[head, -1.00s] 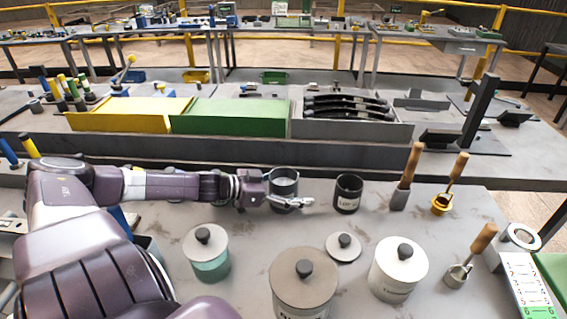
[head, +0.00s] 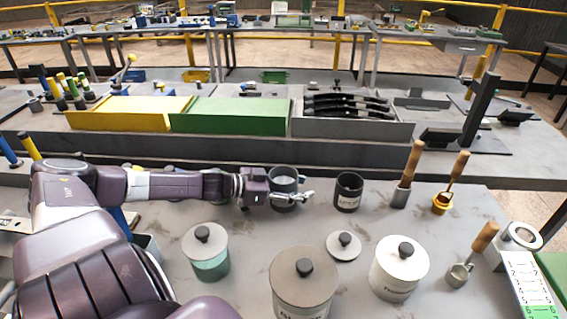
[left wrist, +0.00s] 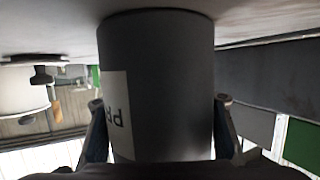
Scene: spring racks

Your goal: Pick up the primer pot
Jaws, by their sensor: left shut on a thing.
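The primer pot (head: 284,182) is a grey open-topped cylinder at the middle of the bench in the head view. In the left wrist view the pot (left wrist: 165,65) fills the middle, with a pale label showing part of its lettering, upside down. My left gripper (head: 288,199) reaches it from the left and is shut on its sides; its fingers (left wrist: 160,125) show at both sides of the pot in the left wrist view. The pot looks upright. I cannot tell whether its base is clear of the bench. My right gripper is not in view.
A black labelled pot (head: 348,192) stands just right. Lidded pots, one teal and white (head: 211,265), one taupe (head: 303,290) and one white (head: 398,275), stand nearer, around a loose lid (head: 343,246). Wooden-handled tools (head: 408,175) stand to the right. A raised shelf edge (head: 300,155) runs behind.

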